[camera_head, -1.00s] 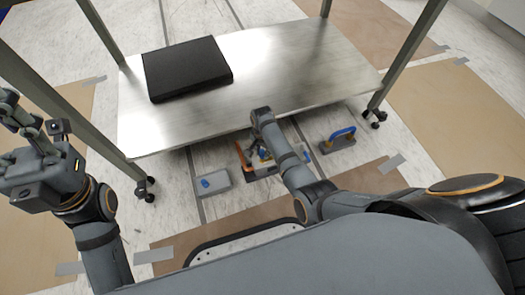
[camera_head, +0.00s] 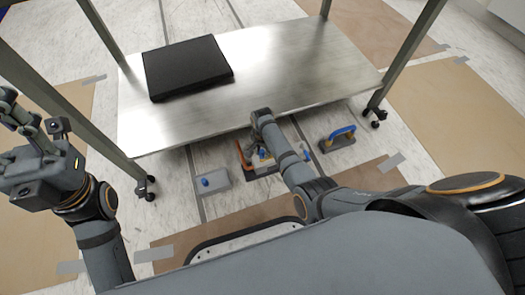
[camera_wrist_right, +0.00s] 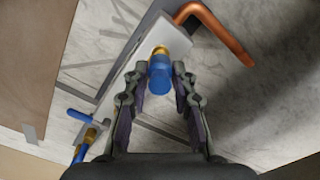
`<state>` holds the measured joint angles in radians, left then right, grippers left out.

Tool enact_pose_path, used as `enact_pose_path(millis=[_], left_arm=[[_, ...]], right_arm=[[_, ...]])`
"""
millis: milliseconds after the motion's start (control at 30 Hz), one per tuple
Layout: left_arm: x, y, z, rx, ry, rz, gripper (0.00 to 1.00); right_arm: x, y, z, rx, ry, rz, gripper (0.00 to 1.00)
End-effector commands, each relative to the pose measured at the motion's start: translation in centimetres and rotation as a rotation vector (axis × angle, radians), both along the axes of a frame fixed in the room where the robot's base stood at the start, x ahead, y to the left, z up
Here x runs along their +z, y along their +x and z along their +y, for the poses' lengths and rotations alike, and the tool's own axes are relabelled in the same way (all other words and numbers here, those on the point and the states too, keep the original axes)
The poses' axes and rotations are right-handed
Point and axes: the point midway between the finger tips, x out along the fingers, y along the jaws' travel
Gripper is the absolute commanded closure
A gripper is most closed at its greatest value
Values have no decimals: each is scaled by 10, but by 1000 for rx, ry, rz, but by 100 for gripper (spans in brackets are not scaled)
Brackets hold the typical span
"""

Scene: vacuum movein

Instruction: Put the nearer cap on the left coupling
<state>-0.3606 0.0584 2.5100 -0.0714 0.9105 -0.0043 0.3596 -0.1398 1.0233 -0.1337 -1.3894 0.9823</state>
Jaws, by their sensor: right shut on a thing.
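In the right wrist view, a blue cap (camera_wrist_right: 160,78) sits between the fingertips of my right gripper (camera_wrist_right: 162,84), which is shut on it. The cap is in line with a brass coupling (camera_wrist_right: 159,51) on a pale manifold block (camera_wrist_right: 128,66) and appears to touch it; how far it is seated is unclear. In the head view, my right gripper (camera_head: 262,146) is over the manifold under the table's front edge, hiding most of the cap. My left gripper (camera_head: 22,118) is open and empty at the far left. Another blue piece (camera_head: 205,182) sits on a grey block (camera_head: 219,184).
A bent copper pipe (camera_wrist_right: 219,27) rises beside the coupling. A second brass fitting (camera_wrist_right: 87,140) with a blue handle is at the block's other end. A steel table (camera_head: 290,75) bearing a black case (camera_head: 187,66) overhangs the work. A blue-handled tool (camera_head: 340,136) stands at right.

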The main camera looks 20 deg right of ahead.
Motion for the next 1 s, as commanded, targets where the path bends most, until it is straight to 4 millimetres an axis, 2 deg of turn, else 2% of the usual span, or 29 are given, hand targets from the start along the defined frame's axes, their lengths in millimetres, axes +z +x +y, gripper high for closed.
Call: enact_pose_path(millis=[1000], left_arm=[[-5, 0, 1, 1, -5, 1, 56]], right_arm=[[-15, 1, 0, 0, 0, -1, 86]])
